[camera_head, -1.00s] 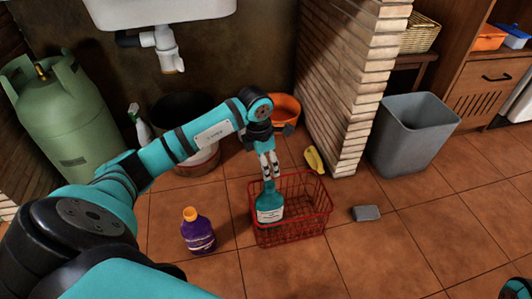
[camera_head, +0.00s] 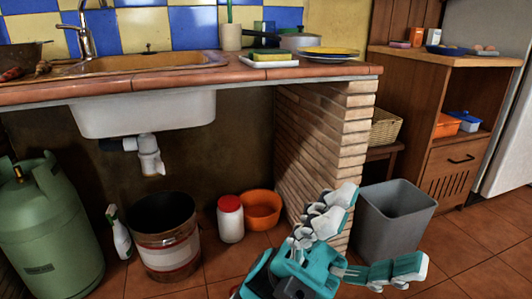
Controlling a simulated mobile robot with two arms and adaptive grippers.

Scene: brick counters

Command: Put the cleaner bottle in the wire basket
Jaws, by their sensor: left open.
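My left gripper (camera_head: 377,232) is large in the lower middle of the head view. Its two fingers are spread wide, one up towards the brick pillar and one to the right in front of the grey bin. Nothing is between them. The basket is almost wholly out of view; a thin red edge (camera_head: 235,291) at the bottom, left of my gripper, may be its rim. The teal bottle and the purple bottle are not in view now. A white spray bottle with a green label (camera_head: 119,234) stands on the floor at the left. My right gripper is not in view.
A green gas cylinder (camera_head: 48,228), a dark bucket (camera_head: 166,250), a red-lidded white jar (camera_head: 230,222) and an orange bowl (camera_head: 262,208) stand under the counter (camera_head: 190,80). A brick pillar (camera_head: 335,130) and a grey bin (camera_head: 392,222) are close by my gripper. Tiled floor is free at the right.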

